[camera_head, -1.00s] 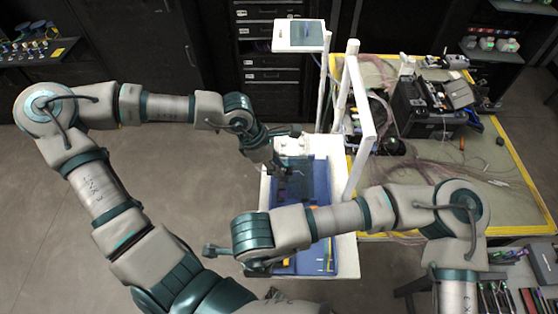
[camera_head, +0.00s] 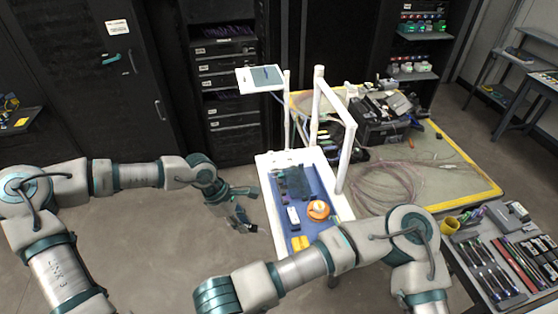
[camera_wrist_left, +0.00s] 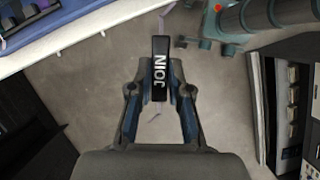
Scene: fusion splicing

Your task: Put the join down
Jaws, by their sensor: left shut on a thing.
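The join (camera_wrist_left: 160,70) is a black bar with the white word JOIN on it. My left gripper (camera_wrist_left: 160,92) is shut on it, with a finger on each side, in the left wrist view. A thin pale strand shows at both ends of the join. In the head view my left gripper (camera_head: 248,208) is just left of the white cart, over the floor; the join is hard to make out there. My right arm crosses the bottom of the head view, and its gripper is out of the picture.
The white cart (camera_head: 342,207) has a blue top with an orange round thing (camera_head: 318,210), a white piece and a yellow piece on it. A yellow-edged table (camera_head: 450,180) with cables and a black machine stands to the right. A tool tray (camera_head: 500,255) is at lower right.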

